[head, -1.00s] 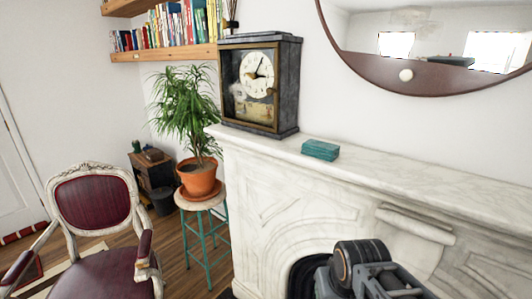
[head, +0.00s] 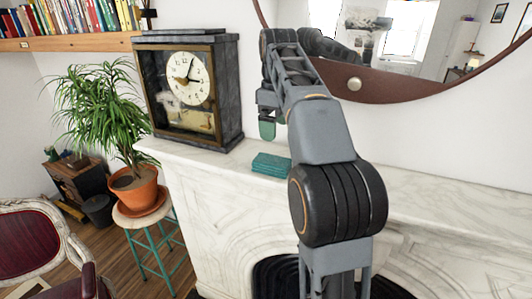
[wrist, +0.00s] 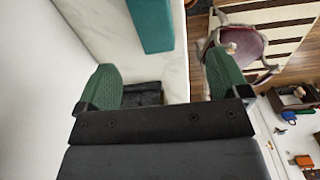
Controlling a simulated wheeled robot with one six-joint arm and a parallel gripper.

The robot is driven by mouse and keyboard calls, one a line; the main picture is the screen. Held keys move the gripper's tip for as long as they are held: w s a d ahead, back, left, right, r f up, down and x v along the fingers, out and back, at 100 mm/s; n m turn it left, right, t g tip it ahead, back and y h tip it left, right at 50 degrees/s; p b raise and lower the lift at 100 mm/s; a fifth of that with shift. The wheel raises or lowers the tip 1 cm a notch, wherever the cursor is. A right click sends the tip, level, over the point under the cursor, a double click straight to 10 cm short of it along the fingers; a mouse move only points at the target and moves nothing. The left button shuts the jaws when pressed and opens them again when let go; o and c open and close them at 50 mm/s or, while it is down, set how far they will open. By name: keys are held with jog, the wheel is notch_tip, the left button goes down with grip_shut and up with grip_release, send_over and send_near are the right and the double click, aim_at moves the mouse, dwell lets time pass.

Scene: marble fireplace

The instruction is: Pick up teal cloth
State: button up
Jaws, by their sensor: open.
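The teal cloth (head: 271,164) is a small folded block lying on the white marble mantel, right of the clock. It also shows in the wrist view (wrist: 151,22) at the top, cut off by the frame edge. My gripper (head: 275,122) is above the mantel, a little above the cloth and apart from it. In the wrist view my gripper (wrist: 163,85) has its two green fingers spread wide with nothing between them. Part of my arm hides the mantel right of the cloth in the head view.
A dark framed clock (head: 190,88) stands on the mantel (head: 430,190) close left of the cloth. A round mirror (head: 440,85) hangs behind my arm. A potted plant (head: 135,190) on a stool is left of the fireplace. The mantel to the right is clear.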

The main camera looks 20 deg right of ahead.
jog(key=b, duration=0.2)
send_over(276, 161)
jog(key=f, duration=0.7)
jog(key=shift+s+a, duration=0.1)
jog(key=shift+s, duration=0.1)
jog(key=shift+w+f, duration=0.1)
jog(key=shift+f, duration=0.3)
jog(key=shift+w+f+p, duration=0.1)
jog(key=shift+f+p, duration=0.4)
jog(key=shift+f, duration=2.05)
jog(key=c, duration=1)
jog(key=shift+r, duration=0.1)
